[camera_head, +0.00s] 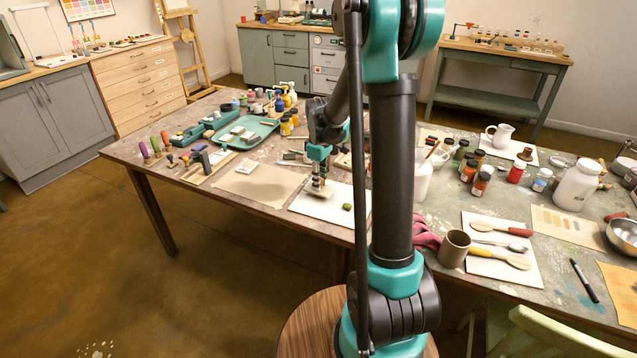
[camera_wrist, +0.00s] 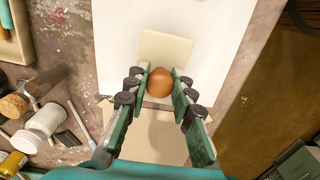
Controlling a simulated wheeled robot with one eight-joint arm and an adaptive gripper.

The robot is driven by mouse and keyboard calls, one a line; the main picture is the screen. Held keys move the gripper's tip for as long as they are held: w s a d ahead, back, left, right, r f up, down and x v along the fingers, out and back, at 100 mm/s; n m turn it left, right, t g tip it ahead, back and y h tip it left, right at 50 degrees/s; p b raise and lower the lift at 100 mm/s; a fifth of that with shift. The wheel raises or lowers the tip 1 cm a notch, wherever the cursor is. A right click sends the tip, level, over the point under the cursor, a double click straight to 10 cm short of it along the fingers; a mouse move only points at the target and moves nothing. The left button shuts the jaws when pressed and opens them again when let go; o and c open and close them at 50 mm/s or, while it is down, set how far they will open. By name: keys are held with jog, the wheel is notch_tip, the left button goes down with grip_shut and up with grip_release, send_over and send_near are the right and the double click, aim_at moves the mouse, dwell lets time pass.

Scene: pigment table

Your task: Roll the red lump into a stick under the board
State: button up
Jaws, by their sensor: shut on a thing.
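The board is a small cream square with a round brown knob. It shows in the wrist view (camera_wrist: 167,47) and, small, in the head view (camera_head: 319,192), over a white sheet (camera_head: 305,205). My gripper (camera_head: 319,172) is above it, with its two fingers (camera_wrist: 160,80) closed on either side of the knob (camera_wrist: 160,82). The red lump does not show in either view; I cannot tell whether it is under the board. A small dark green lump (camera_head: 347,207) lies on the white sheet, just right of the board in the head view.
A tan sheet (camera_head: 255,185) lies left of the white sheet, and a teal tray (camera_head: 262,130) lies behind. In the wrist view, a white bottle (camera_wrist: 45,120) and a cork (camera_wrist: 13,105) lie at the left.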

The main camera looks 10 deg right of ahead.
jog(key=shift+w+d, duration=0.25)
jog(key=shift+w, duration=0.05)
jog(key=shift+s+a, duration=0.1)
jog(key=shift+s+a, duration=0.65)
jog(key=shift+s, duration=0.15)
jog(key=shift+s+a, duration=0.6)
jog(key=shift+s, duration=0.2)
jog(key=shift+s, duration=0.1)
jog(key=shift+s+a, duration=0.35)
jog(key=shift+s, duration=0.05)
jog(key=shift+w+d, duration=0.65)
jog(key=shift+w, duration=0.2)
jog(key=shift+w+d, duration=0.65)
jog(key=shift+w, duration=0.2)
